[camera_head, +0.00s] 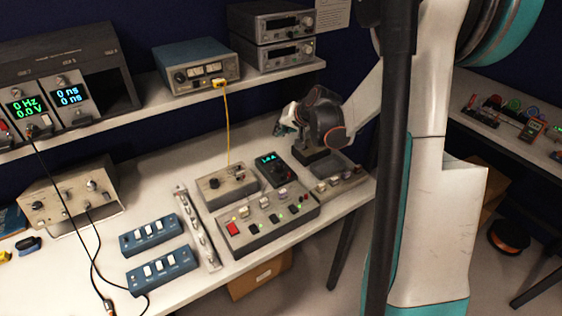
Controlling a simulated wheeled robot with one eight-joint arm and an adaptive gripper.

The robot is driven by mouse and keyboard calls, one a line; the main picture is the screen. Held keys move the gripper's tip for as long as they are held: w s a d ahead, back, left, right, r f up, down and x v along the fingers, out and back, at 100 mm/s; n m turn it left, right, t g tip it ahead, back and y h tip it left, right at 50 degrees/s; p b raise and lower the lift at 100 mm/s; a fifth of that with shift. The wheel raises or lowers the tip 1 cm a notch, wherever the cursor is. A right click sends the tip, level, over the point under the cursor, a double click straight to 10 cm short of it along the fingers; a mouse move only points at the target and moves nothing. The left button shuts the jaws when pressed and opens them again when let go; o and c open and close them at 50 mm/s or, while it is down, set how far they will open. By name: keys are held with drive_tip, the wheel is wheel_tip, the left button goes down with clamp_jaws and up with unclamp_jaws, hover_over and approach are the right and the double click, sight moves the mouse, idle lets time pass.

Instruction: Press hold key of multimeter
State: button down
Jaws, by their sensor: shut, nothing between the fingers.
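A small dark meter with a lit cyan display (268,158) lies on the bench among the control boxes. It looks like the multimeter, but its keys are too small to read, so I cannot pick out the hold key. My gripper (283,129) is shut and empty, above the bench just behind and to the right of the meter, apart from it as far as I can see. Another handheld meter-like device, red and dark with a greenish screen (535,127), lies on the right-hand bench.
A grey box with a red switch and several keys (262,229) stands in front of the meter. A knobbed box (226,186) stands left of it, with a yellow cable (227,125) rising behind. Blue switch boxes (160,270) stand further left. A shelf (150,108) overhangs the bench.

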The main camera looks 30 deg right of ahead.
sight(280, 160)
drive_tip(key=shift+f, duration=0.1)
idle(0.3)
wheel_tip(280, 160, down, 9)
drive_tip(key=b, duration=0.6)
idle(1.3)
drive_tip(key=shift+f+b, duration=0.25)
drive_tip(key=shift+b, duration=0.3)
drive_tip(key=shift+f+b, duration=0.3)
drive_tip(key=shift+f, duration=0.05)
idle(0.4)
drive_tip(key=shift+r, duration=0.2)
drive_tip(key=shift+r+p, duration=0.5)
drive_tip(key=shift+r, duration=0.1)
drive_tip(key=shift+r+p, duration=1.65)
drive_tip(key=shift+r, duration=0.85)
